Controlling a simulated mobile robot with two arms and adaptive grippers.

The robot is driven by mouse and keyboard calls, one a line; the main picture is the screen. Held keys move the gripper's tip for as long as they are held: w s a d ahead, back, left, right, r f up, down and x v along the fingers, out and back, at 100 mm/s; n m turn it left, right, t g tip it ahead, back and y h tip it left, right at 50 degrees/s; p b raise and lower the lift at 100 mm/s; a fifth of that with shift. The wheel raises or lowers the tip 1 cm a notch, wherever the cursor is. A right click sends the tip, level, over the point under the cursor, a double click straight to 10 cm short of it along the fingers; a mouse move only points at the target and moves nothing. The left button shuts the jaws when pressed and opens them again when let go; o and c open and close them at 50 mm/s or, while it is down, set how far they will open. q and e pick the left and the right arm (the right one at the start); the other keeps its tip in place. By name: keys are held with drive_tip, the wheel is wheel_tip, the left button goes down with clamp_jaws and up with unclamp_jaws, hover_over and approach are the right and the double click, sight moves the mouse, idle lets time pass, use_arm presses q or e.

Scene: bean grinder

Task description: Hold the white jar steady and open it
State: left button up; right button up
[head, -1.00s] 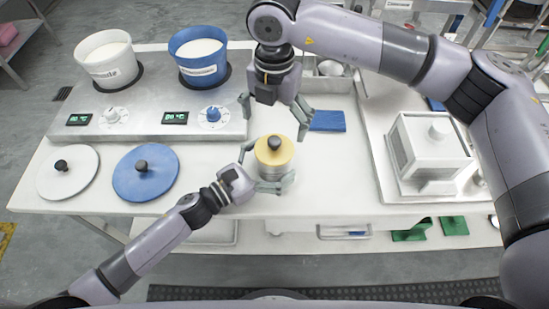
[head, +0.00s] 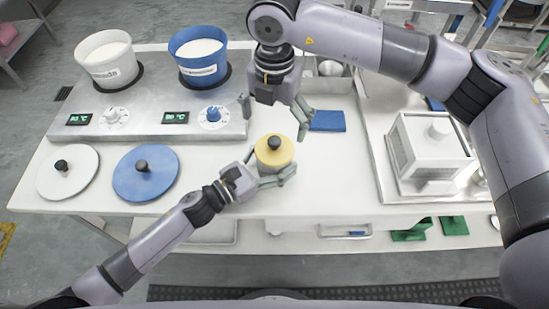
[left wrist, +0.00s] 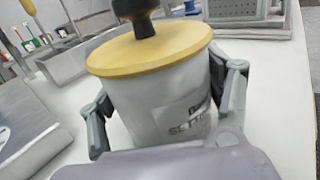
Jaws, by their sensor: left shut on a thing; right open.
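The white jar (left wrist: 165,110) stands upright on the table, with a labelled side and a yellow lid (head: 274,151) topped by a black knob (head: 274,143). The lid sits on the jar, and the left wrist view also shows the lid (left wrist: 150,50). My left gripper (head: 272,174) is shut around the jar's body below the lid, one finger on each side. My right gripper (head: 274,115) is open and empty, its fingers spread above and behind the lid, apart from the knob.
A hot plate (head: 150,125) with a white pot (head: 108,62) and a blue pot (head: 199,58) stands at the back left. A white lid (head: 68,172) and blue lid (head: 146,173) lie in front. A blue cloth (head: 328,121) and a white box-shaped unit (head: 432,150) are to the right.

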use_arm(q)
drive_tip(key=c, duration=0.8)
use_arm(e)
drive_tip(key=shift+s+f, duration=0.15)
drive_tip(key=shift+c, duration=1.2)
drive_tip(key=s+f+n+y, duration=0.1)
drive_tip(key=n, duration=0.1)
drive_tip(key=s+a+f+n+g+y, duration=0.1)
drive_tip(key=s+n, duration=0.1)
drive_tip(key=s+f+n+y, duration=0.1)
drive_tip(key=n, duration=0.1)
drive_tip(key=shift+s+a+f+n, duration=0.2)
drive_tip(key=shift+s+a+n, duration=0.1)
drive_tip(key=shift+s, duration=0.05)
drive_tip(key=c, duration=0.5)
drive_tip(key=s+n+y, duration=0.1)
drive_tip(key=n, duration=0.1)
drive_tip(key=s+f+n, duration=0.1)
drive_tip(key=s+a+n+g+y, duration=0.1)
drive_tip(key=s+n, duration=0.1)
drive_tip(key=shift+f+n+y, duration=0.25)
drive_tip(key=shift+n+y, duration=0.05)
drive_tip(key=shift+c, duration=1.4)
drive_tip(key=n+t+y, duration=0.1)
drive_tip(key=t+y, duration=0.6)
drive_tip(key=t, duration=0.8)
approach(280, 144)
drive_tip(key=shift+x, duration=5.8)
drive_tip(key=shift+c, duration=0.3)
clamp_jaws()
